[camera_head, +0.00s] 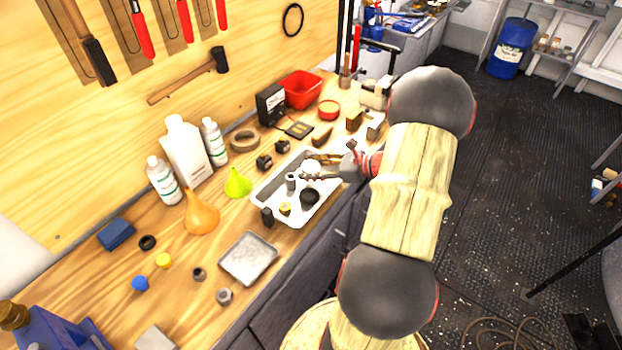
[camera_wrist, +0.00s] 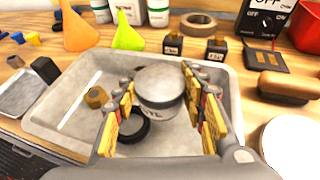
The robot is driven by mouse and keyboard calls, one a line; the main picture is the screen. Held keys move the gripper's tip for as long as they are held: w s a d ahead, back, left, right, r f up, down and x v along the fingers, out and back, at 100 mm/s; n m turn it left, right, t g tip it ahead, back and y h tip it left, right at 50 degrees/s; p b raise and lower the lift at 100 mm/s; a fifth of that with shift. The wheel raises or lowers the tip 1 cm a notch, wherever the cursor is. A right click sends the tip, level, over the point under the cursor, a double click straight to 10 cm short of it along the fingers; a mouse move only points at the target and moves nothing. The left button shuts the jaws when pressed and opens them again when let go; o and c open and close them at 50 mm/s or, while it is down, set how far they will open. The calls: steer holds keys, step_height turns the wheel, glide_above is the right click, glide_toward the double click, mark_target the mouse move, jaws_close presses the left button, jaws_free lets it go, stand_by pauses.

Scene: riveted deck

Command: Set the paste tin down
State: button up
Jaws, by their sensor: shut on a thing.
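The paste tin (camera_wrist: 160,86) is a short round tin with a dull grey lid and a pale side with dark lettering. My gripper (camera_wrist: 160,108) is shut on it, with yellow-padded fingers on either side. In the head view my gripper (camera_head: 312,169) is over the grey metal tray (camera_head: 266,190), and the tin (camera_head: 311,167) shows pale between the fingers. The tray also shows in the wrist view (camera_wrist: 60,118). The tin looks upright. I cannot tell whether its base touches the tray floor, since the fingers and viewing angle hide it.
In the tray are a black ring-shaped cap (camera_wrist: 132,130) and a brass nut (camera_wrist: 95,97). A dark block (camera_head: 267,217) is at its near left edge. A green funnel (camera_head: 238,184), two small dark boxes and a brown brush (camera_wrist: 288,85) stand around the tray.

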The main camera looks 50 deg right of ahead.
steer(key=shift+w+d+f, duration=0.2)
steer(key=shift+d+f, duration=0.05)
steer(key=shift+f, duration=0.15)
steer(key=shift+w+d+f+b, duration=0.15)
steer(key=shift+f+b, duration=0.4)
steer(key=shift+f, duration=0.35)
steer(key=shift+d+f+b, duration=0.1)
steer(key=shift+f+b, duration=0.4)
steer(key=shift+f, duration=0.35)
steer(key=shift+f, duration=0.15)
steer(key=o, duration=1.2)
steer(key=shift+o, duration=0.2)
